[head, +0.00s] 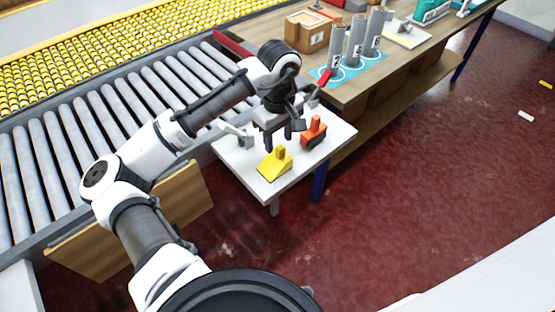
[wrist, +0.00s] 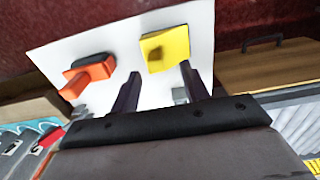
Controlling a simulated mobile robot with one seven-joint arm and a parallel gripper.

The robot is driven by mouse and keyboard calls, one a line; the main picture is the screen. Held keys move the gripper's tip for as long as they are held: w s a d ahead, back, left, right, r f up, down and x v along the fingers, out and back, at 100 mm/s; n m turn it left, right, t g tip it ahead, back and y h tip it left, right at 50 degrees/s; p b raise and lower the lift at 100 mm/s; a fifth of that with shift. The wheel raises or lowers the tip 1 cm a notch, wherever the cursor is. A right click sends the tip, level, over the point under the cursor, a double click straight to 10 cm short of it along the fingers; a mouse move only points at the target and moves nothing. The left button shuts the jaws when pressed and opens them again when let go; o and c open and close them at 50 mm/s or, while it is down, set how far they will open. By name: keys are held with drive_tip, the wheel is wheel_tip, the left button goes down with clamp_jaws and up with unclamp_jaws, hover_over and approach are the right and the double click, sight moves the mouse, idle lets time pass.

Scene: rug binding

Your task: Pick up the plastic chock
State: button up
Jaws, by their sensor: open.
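The plastic chock is a yellow wedge (head: 275,168) with a small upright grip on top. It sits on the small white table (head: 245,164) near its front edge. My gripper (head: 278,141) points down above the table, just behind the chock in the head view. Its two dark fingers are apart with nothing between them. In the wrist view the chock (wrist: 166,47) lies beyond the fingertips (wrist: 158,71), nearer the right one. The fingers look clear of the chock, though the exact height is hard to tell.
An orange tool with a black base (head: 313,132) stands right of the chock. A grey item (head: 236,133) lies at the table's left. A roller conveyor (head: 110,125) runs behind.

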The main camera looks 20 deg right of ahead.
sight(281, 147)
drive_tip(key=shift+d+f+p, duration=0.15)
drive_tip(key=shift+f+p, duration=0.15)
drive_tip(key=shift+f, duration=0.85)
drive_tip(key=shift+d+f+p, duration=0.1)
drive_tip(key=shift+f+p, duration=0.15)
drive_tip(key=shift+f, duration=0.9)
clamp_jaws()
